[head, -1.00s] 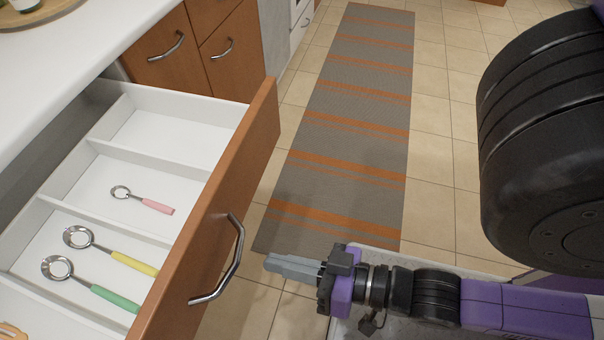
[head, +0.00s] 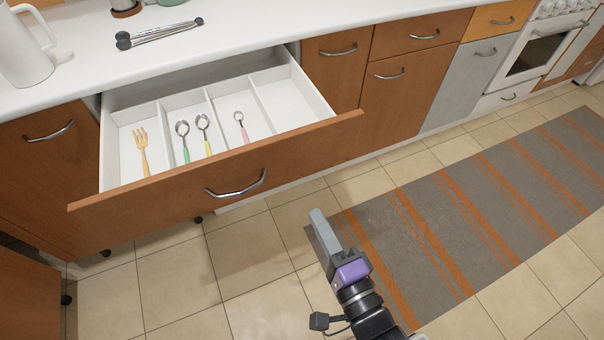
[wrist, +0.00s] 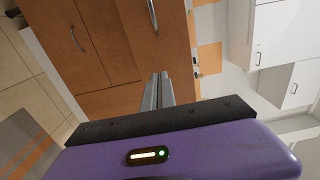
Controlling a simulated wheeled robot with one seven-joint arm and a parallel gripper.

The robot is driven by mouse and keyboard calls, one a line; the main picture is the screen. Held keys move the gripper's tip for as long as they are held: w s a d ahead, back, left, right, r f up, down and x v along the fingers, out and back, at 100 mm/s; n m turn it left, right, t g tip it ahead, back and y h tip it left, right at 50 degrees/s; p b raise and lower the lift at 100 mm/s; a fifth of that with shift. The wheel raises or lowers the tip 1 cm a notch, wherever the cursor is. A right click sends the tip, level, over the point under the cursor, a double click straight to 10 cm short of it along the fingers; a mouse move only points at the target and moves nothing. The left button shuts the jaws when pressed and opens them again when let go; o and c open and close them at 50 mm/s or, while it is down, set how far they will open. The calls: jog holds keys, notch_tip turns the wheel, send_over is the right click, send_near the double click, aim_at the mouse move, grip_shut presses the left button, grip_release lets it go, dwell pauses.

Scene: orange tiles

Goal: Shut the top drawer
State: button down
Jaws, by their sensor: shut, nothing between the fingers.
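The top drawer (head: 290,145) stands pulled out from under the white counter, with its wooden front and curved metal handle (head: 236,184) facing me. Inside its white dividers lie a yellow-orange fork (head: 142,152), a green-handled spoon (head: 185,140), a yellow-handled spoon (head: 206,137) and a pink-handled spoon (head: 242,127). My gripper (head: 317,217) is shut and empty, in front of the drawer and right of the handle, apart from it. In the wrist view, the shut fingers (wrist: 157,92) point towards wooden fronts and a metal handle (wrist: 152,15).
Closed cabinets (head: 385,80) and an oven (head: 535,55) line the wall to the right. A grey and orange striped rug (head: 470,215) lies on the tiled floor. A lower wooden front (head: 28,295) shows at the left edge. The tiles before the drawer are clear.

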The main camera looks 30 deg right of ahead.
aim_at(288, 163)
jog(key=w, duration=1.2)
jog(key=shift+w+d, duration=0.2)
jog(key=shift+w, duration=0.2)
